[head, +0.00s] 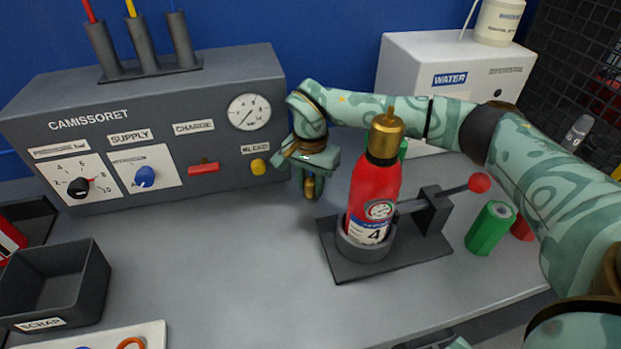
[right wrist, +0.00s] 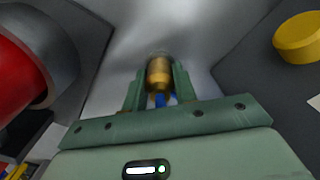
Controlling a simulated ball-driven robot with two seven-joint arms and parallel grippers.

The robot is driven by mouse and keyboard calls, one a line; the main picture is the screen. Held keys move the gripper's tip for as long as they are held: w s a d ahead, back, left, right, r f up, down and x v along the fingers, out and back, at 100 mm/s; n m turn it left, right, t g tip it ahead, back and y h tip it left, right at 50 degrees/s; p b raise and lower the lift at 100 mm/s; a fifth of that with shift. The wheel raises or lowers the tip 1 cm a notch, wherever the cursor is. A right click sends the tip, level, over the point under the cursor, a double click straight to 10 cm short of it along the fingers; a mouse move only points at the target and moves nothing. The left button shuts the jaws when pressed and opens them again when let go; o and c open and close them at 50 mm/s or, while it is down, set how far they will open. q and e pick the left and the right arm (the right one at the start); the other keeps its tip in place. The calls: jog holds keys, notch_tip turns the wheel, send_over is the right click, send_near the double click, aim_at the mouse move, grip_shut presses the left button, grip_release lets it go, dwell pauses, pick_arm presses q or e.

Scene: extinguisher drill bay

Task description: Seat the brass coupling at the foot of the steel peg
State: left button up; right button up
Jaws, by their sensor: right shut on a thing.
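My right gripper (head: 312,187) hangs in front of the grey panel, left of the red extinguisher. It is shut on a small brass piece, which looks like the brass coupling (head: 309,186). In the right wrist view the brass coupling (right wrist: 159,76) sits between the two fingers of the gripper (right wrist: 159,68), with a bit of blue below it. The fingers partly hide it. The red extinguisher (head: 374,190) stands upright in a dark clamp base and carries a larger brass top (head: 386,136). I cannot make out a steel peg in either view. My left gripper is not in view.
The grey control panel (head: 110,88) stands behind, with a yellow button (head: 258,166) near the gripper. The clamp's lever ends in a red ball (head: 479,182). A green cylinder (head: 490,227) stands at right, a scrap bin (head: 52,283) at left. The bench between is clear.

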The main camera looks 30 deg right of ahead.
aim_at(311, 178)
jog(key=o, duration=1.1)
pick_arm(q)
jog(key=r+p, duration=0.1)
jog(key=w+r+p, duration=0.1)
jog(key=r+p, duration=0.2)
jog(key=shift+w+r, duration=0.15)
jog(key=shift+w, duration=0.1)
pick_arm(e)
notch_tip(311, 178, up, 16)
jog(key=shift+r, duration=0.15)
